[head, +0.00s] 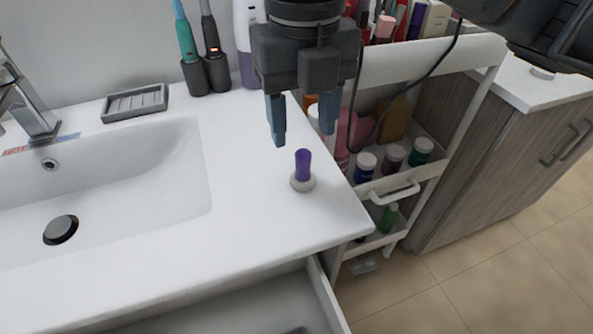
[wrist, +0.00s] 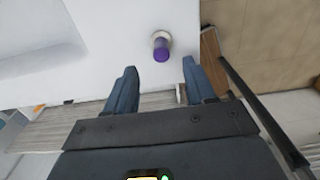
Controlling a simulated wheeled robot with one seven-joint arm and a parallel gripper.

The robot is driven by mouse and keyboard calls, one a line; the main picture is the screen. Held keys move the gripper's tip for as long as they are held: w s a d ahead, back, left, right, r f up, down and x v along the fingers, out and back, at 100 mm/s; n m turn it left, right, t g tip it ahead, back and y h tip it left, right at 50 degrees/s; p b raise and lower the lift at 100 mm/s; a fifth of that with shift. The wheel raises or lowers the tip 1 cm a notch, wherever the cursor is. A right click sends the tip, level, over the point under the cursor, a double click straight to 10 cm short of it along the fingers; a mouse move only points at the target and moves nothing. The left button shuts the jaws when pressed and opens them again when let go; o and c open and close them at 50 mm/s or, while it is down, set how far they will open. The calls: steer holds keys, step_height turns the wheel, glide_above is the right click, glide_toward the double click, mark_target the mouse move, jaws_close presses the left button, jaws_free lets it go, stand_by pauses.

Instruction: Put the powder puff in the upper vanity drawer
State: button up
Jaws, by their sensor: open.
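The powder puff (head: 303,166) has a purple handle and a pale round base. It stands upright on the white countertop, right of the sink, near the counter's right edge. It also shows in the wrist view (wrist: 161,49), just beyond the fingertips and between their lines. My gripper (head: 303,136) is open and empty, pointing down above and a little behind the puff, apart from it. Both fingers show in the wrist view (wrist: 160,68). A vanity drawer (head: 326,291) stands pulled open below the counter's front edge; its inside is only partly in view.
The sink basin (head: 120,190) fills the left. A soap dish (head: 135,102), toothbrushes (head: 210,35) and a bottle (head: 246,40) stand at the back. A white cart (head: 437,158) with several bottles is close to the counter's right, with a wooden cabinet (head: 500,160) beyond.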

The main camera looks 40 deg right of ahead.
mark_target(303, 152)
step_height(303, 152, down, 7)
steer(key=shift+d+f, duration=0.15)
stand_by(0.4)
steer(key=shift+c, duration=0.2)
jaws_close()
